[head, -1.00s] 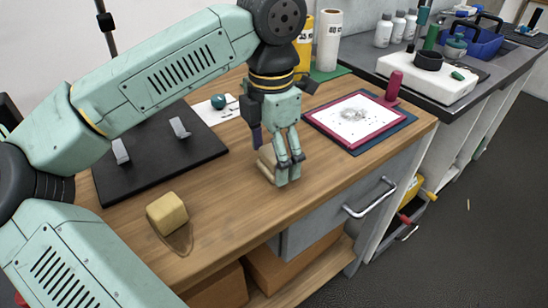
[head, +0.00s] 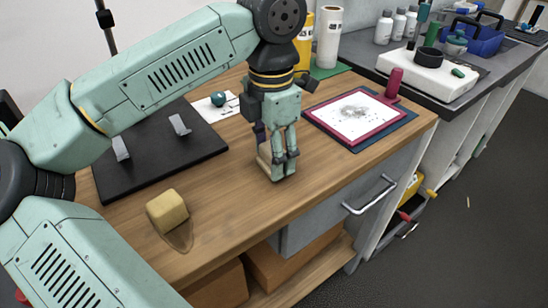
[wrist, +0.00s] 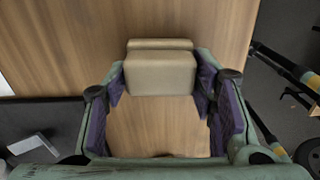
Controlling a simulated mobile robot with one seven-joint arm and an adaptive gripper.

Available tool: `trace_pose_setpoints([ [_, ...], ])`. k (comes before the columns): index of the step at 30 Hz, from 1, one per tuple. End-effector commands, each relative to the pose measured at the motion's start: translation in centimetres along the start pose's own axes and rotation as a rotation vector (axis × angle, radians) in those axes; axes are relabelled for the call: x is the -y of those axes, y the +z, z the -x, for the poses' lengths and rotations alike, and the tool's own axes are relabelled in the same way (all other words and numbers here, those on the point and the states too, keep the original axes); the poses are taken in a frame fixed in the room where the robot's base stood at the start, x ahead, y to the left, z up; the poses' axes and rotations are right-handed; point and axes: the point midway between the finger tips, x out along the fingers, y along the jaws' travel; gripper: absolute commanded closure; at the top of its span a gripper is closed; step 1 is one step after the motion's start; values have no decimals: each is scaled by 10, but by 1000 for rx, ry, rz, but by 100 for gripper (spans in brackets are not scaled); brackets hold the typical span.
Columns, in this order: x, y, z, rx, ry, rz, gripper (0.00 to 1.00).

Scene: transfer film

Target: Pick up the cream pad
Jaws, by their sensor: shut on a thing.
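The cream pad (wrist: 160,73) is a pale block with a second cream edge showing behind it, between my fingers in the wrist view. In the head view only a sliver of the pad (head: 264,168) shows left of my fingers; they hide the rest. My gripper (head: 281,170) points down over the wooden bench top, near its front edge. It is shut on the pad, with a purple-lined finger at each side in the wrist view (wrist: 161,88). I cannot tell whether the pad is clear of the wood.
A yellow-tan block (head: 167,211) sits at the front left of the bench (head: 222,212). A black board (head: 150,172) with two metal clips lies behind it. A red-framed screen (head: 388,126) lies to the right. Bare wood lies between block and gripper.

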Motion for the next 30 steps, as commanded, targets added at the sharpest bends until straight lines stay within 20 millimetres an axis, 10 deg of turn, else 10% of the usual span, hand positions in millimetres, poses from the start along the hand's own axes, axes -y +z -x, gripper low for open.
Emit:
trace_pose_setpoints([
  [10,-1,0,8,0,3,1,77],
  [30,0,0,100,0,0,0,77],
])
